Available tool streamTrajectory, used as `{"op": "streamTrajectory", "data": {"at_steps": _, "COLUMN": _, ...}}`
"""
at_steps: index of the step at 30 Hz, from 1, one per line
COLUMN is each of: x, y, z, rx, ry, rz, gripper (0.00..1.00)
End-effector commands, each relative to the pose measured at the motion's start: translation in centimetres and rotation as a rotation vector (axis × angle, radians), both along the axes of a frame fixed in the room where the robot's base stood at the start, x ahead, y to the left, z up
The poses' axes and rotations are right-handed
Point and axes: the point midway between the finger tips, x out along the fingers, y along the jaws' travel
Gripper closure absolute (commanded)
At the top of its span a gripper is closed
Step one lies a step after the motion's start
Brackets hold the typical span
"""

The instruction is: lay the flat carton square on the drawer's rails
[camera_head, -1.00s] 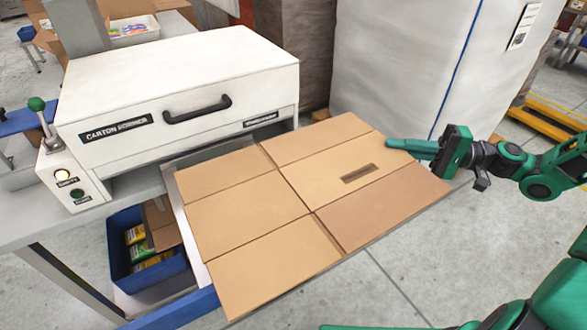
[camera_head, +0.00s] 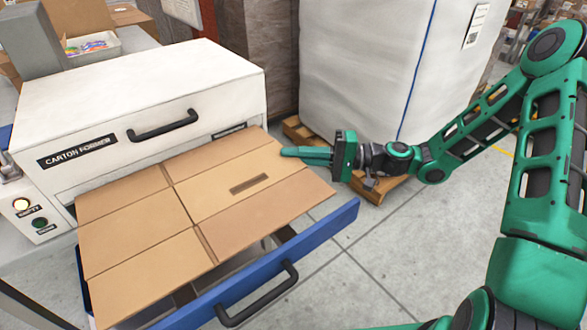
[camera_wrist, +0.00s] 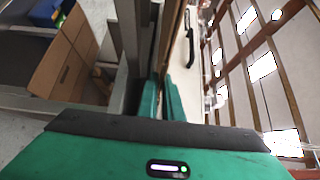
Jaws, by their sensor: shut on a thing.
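The flat carton (camera_head: 150,205), brown with fold lines and a dark slot, lies over the open drawer in the head view. My gripper (camera_head: 285,151) is shut on the carton's right edge. In the wrist view the green fingers (camera_wrist: 160,98) pinch its thin edge. The carton hides most of the rails, so I cannot tell whether it rests on them.
The drawer's black handle (camera_head: 258,297) sticks out at the front. A large white wrapped bale (camera_head: 370,70) stands on a wooden pallet (camera_head: 385,200) behind my gripper. Grey floor is free at the front right.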

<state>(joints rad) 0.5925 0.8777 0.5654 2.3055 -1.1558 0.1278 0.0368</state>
Motion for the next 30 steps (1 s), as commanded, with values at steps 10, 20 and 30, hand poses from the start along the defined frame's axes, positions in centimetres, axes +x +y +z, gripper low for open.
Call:
{"op": "streamTrajectory", "data": {"at_steps": 10, "x": -0.1, "y": 0.0, "z": -2.7, "rx": 0.001, "ry": 0.002, "rz": 0.002, "gripper": 1.00}}
{"op": "streamTrajectory", "data": {"at_steps": 20, "x": -0.1, "y": 0.0, "z": -4.5, "rx": 0.001, "ry": -0.001, "rz": 0.002, "gripper": 1.00}}
{"op": "streamTrajectory", "data": {"at_steps": 30, "x": 0.0, "y": -0.1, "z": -4.6, "rx": 0.000, "ry": -0.002, "rz": 0.001, "gripper": 0.75}}
